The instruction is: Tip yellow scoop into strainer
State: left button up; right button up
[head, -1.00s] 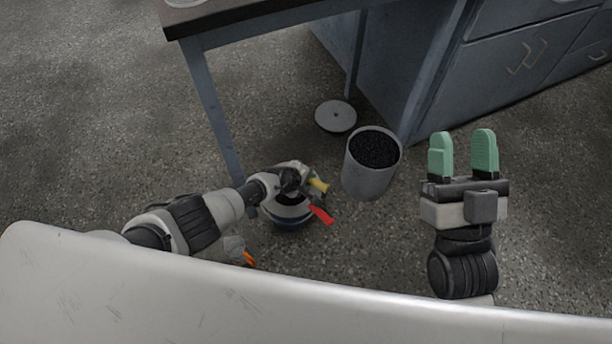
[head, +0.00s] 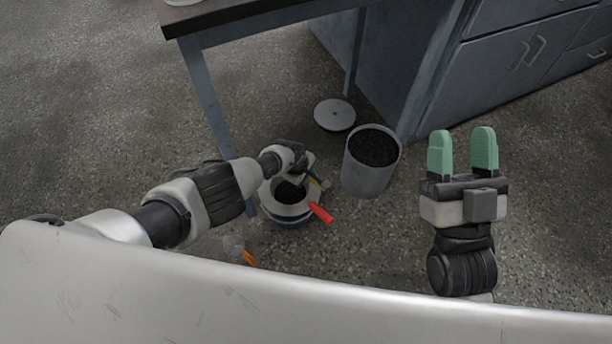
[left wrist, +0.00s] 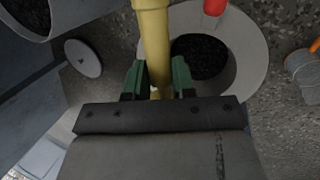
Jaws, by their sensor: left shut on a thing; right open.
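The yellow scoop (left wrist: 154,40) is held by its handle between the green fingers of my left gripper (left wrist: 158,78), which is shut on it. The handle runs out of the top of the left wrist view, so the bowl is not seen. In the head view my left gripper (head: 308,176) is over the strainer's far right side and mostly hides the scoop. The strainer (head: 286,211) is a pale round vessel with a red handle (head: 320,212); dark granules show inside, and its rim shows in the left wrist view (left wrist: 254,50). My right gripper (head: 462,152) is open and empty.
A grey bin (head: 366,180) full of black granules stands right of the strainer. Its round lid (head: 334,114) lies on the floor behind. A small item with an orange handle (head: 249,257) lies in front. A table leg (head: 208,100) and a cabinet (head: 410,60) stand behind.

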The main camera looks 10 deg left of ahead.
pick_arm(q)
jog(key=shift+r+g, duration=0.1)
jog(key=shift+g, duration=0.2)
pick_arm(e)
jog(key=shift+s+r+t+y, duration=0.4)
jog(key=shift+s+r+t, duration=0.1)
jog(key=shift+s+t, duration=0.1)
